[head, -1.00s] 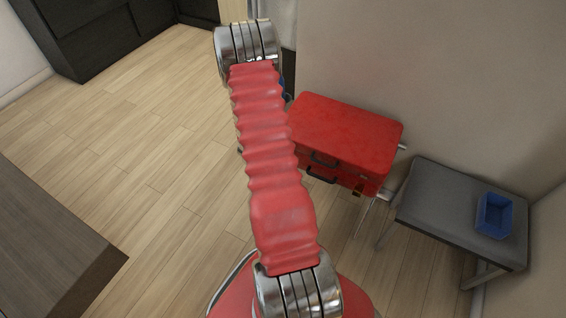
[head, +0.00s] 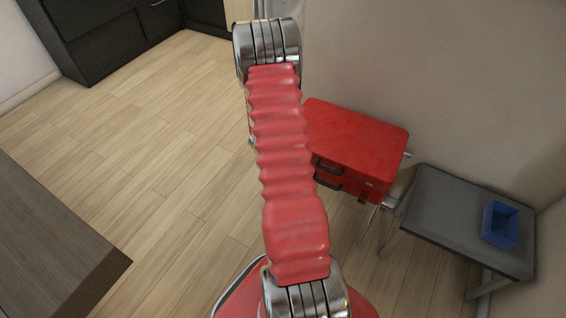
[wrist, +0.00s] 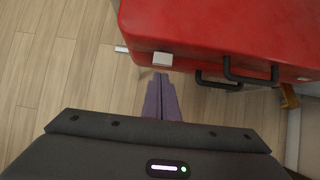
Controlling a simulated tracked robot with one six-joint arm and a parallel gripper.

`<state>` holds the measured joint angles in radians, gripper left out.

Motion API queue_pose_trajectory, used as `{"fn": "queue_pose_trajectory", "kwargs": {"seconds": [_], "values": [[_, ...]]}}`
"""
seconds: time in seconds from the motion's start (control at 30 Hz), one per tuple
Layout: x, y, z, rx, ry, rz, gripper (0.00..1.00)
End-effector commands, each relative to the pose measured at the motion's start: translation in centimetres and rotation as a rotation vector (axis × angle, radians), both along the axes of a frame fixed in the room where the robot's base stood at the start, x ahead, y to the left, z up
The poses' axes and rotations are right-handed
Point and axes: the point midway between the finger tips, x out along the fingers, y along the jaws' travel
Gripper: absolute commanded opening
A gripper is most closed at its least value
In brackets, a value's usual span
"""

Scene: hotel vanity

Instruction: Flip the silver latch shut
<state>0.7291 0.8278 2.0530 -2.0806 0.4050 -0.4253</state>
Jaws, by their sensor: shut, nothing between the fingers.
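A red suitcase (head: 355,138) lies on a stand against the wall, right of my arm in the head view. In the wrist view the red suitcase (wrist: 225,32) fills the upper right, its front side facing me. A silver latch (wrist: 163,59) sits on its front edge, left of the dark handles. My gripper (wrist: 162,80) is shut and empty, its purple fingertips just below the silver latch in the picture. I cannot tell whether they touch it. In the head view my arm hides the gripper and the left end of the suitcase.
Two black handles (wrist: 250,72) stick out from the suitcase front. A grey bench (head: 440,215) with a blue tray (head: 500,223) stands to the right. A dark wooden surface (head: 55,240) is at the lower left. The wood floor (head: 150,130) between is clear.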

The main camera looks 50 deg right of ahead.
Motion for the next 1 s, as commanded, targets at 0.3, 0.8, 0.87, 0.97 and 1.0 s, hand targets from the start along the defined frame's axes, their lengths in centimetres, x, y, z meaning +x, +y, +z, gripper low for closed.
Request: {"fn": "queue_pose_trajectory", "kwargs": {"seconds": [0.3,0.8,0.87,0.97,1.0], "values": [[0.0,0.1,0.3,0.000,0.001,0.001,0.00],[-0.4,3.4,0.2,0.002,0.003,0.006,0.00],[-0.6,4.4,0.2,0.001,0.002,0.005,0.00],[-0.5,4.3,1.5,-0.002,-0.003,0.000,0.00],[-0.5,4.4,2.0,-0.001,-0.001,0.002,0.00]]}}
